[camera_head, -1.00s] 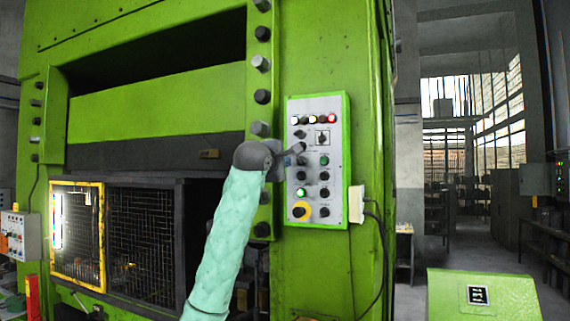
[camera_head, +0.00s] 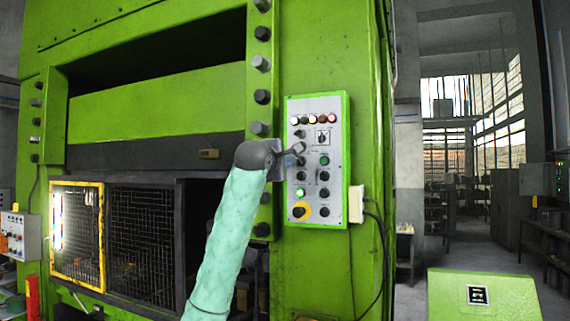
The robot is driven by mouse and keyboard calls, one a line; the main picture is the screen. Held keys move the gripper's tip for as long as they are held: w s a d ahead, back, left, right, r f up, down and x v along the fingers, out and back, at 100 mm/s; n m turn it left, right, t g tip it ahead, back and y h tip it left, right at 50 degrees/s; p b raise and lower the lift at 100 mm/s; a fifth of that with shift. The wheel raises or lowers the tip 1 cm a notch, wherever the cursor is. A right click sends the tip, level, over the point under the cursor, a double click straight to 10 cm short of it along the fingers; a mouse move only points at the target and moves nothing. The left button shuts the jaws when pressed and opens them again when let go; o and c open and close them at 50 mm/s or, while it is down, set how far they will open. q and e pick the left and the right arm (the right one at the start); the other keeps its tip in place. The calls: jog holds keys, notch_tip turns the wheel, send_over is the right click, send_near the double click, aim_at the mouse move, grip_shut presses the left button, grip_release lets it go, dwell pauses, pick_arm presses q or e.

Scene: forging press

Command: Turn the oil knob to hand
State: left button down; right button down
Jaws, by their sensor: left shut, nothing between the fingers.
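The control panel (camera_head: 334,180) is a grey plate with a green frame on the front of the green press. It carries several lamps, knobs and buttons. A selector knob on a small white plate (camera_head: 322,136) sits in the upper right part. Which knob is the oil knob cannot be read at this size. My left gripper (camera_head: 300,148) is shut and empty, with its tips in front of the panel's upper left part, just below and left of the white plate. Whether it touches a knob cannot be told. It hides part of the panel's left column. My right gripper is not in view.
A white box (camera_head: 356,204) with a cable juts out beside the panel. A yellow-framed mesh guard (camera_head: 78,234) is at left, and a green box (camera_head: 483,295) stands at lower right.

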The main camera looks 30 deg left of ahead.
pick_arm(q)
jog(key=shift+d+r, duration=0.3)
jog(key=shift+d, duration=0.1)
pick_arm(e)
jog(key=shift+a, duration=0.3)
